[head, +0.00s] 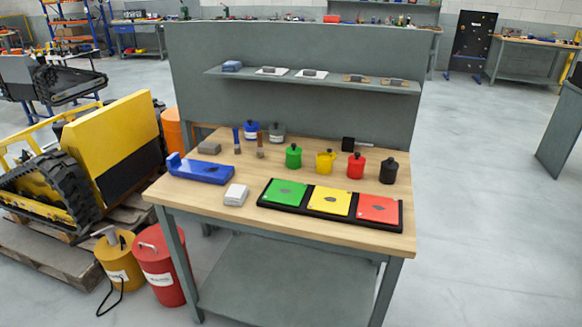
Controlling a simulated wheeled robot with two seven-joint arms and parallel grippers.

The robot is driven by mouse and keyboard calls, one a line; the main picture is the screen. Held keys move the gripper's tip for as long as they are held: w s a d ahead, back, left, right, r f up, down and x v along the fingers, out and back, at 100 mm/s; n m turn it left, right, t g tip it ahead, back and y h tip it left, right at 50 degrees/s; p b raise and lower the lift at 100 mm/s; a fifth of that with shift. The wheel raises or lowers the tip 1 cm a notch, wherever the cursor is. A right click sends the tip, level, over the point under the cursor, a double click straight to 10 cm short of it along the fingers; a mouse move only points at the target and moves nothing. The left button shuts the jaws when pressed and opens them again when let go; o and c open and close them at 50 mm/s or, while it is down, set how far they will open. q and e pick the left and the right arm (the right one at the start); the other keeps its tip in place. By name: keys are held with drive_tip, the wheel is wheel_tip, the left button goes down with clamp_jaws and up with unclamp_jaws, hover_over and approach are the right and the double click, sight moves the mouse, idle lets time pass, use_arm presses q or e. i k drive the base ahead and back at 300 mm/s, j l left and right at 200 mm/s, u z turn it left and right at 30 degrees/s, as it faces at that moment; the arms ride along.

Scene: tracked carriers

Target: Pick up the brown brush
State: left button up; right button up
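The brown brush (260,144) stands upright on the wooden workbench (230,214), towards the back left of its top. It has a reddish-brown handle above a paler lower end. A blue brush (237,141) stands close to its left. A grey pot (277,133) and a blue pot (251,130) are just behind it. Neither of my grippers shows in the head view.
A blue tray (205,172), a white block (236,195) and a black tray with green, yellow and red plates (330,215) lie in front. Several coloured pots, including a green one (293,157), stand right. A shelf (310,80) overhangs the back.

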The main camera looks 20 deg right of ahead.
sight(259, 147)
drive_tip(key=i+l+u, duration=0.2)
drive_tip(key=i, duration=0.35)
drive_tip(key=i+l+u, duration=0.15)
drive_tip(key=i+l, duration=0.15)
drive_tip(key=i, duration=0.2)
